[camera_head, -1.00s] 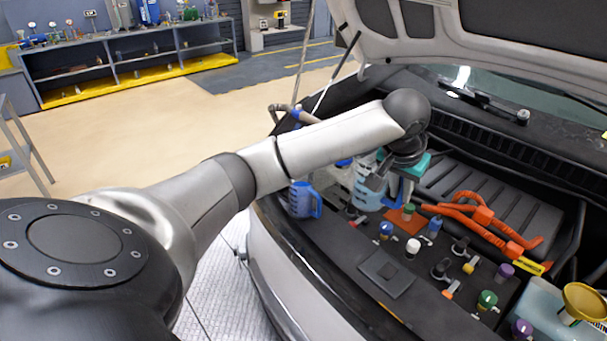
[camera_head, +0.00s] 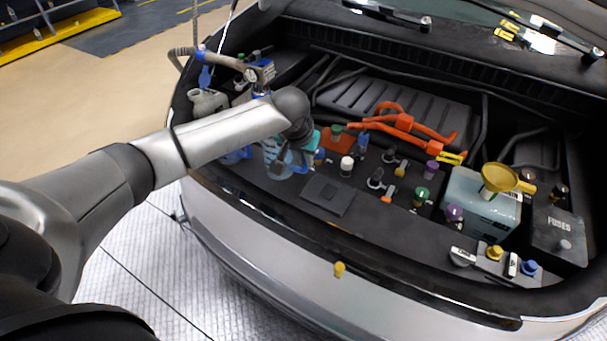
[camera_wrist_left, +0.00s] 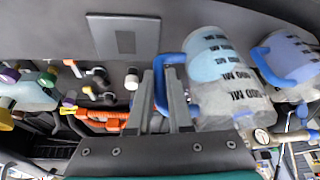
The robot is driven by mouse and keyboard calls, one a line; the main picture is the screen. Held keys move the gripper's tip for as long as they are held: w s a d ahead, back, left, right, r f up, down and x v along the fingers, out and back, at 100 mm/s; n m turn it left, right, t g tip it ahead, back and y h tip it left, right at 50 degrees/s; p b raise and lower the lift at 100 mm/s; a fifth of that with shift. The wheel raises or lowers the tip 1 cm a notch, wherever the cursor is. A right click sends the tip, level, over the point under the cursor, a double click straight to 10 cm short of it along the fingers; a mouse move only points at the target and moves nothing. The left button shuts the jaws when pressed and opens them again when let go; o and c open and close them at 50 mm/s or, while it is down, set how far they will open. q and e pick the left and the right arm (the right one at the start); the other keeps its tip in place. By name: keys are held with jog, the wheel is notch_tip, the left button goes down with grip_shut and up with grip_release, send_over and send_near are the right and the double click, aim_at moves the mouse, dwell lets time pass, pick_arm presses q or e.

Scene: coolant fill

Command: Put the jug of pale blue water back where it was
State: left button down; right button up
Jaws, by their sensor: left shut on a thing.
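My left gripper (camera_head: 298,158) is shut on the blue handle of a clear jug of pale blue water (camera_head: 275,161) over the front left of the engine bay. In the left wrist view my left gripper (camera_wrist_left: 171,95) has both fingers at the blue handle (camera_wrist_left: 163,72), and the jug (camera_wrist_left: 212,68) lies to their right, with dark ML markings. I cannot tell whether its base touches the front panel. A second jug with a blue handle (camera_head: 234,157) is just left of it, partly hidden by my arm; it also shows in the left wrist view (camera_wrist_left: 290,58). My right gripper is not in view.
The black front panel has a raised square plate (camera_head: 327,194) and several coloured caps. Orange cables (camera_head: 403,122) lie behind. A yellow funnel (camera_head: 499,178) stands in a pale tank (camera_head: 474,195) at the right. A hose with a gauge (camera_head: 251,75) is at the back left.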

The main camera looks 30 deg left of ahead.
aim_at(304, 171)
pick_arm(q)
notch_tip(304, 171, down, 4)
jog(key=shift+b, duration=0.35)
jog(key=shift+f, duration=0.4)
jog(key=shift+f, duration=0.15)
jog(key=c, duration=0.8)
grip_release()
jog(key=shift+c, duration=0.2)
jog(key=shift+s+r, duration=0.1)
jog(key=shift+r, duration=0.3)
jog(key=p+v, duration=0.2)
jog(key=v, duration=0.9)
jog(key=shift+r, duration=0.2)
